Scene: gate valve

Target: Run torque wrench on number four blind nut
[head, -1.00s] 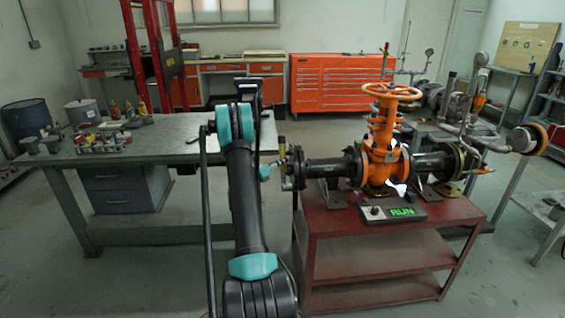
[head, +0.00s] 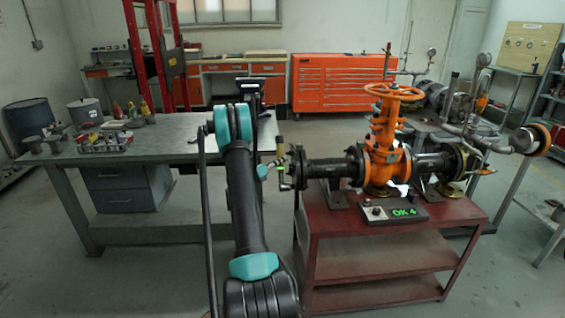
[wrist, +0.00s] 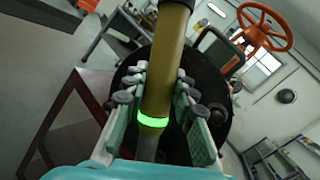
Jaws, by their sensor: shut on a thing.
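My gripper (wrist: 162,88) is shut on the torque wrench (wrist: 165,60), an olive-yellow bar with a glowing green ring, which passes between the two fingers. In the head view my gripper (head: 270,168) is at the left end of the valve line. The wrench (head: 280,146) stands roughly upright there, in front of the black blind flange (head: 298,166). The dark flange (wrist: 222,110) is behind the fingers in the wrist view. Which nut the wrench meets is hidden. The control box (head: 394,213) on the red bench shows "OK 4" in green.
The orange gate valve (head: 381,150) with its handwheel (head: 394,92) is on the red bench (head: 350,235). A grey table (head: 100,165) with bottles and small parts is at the left.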

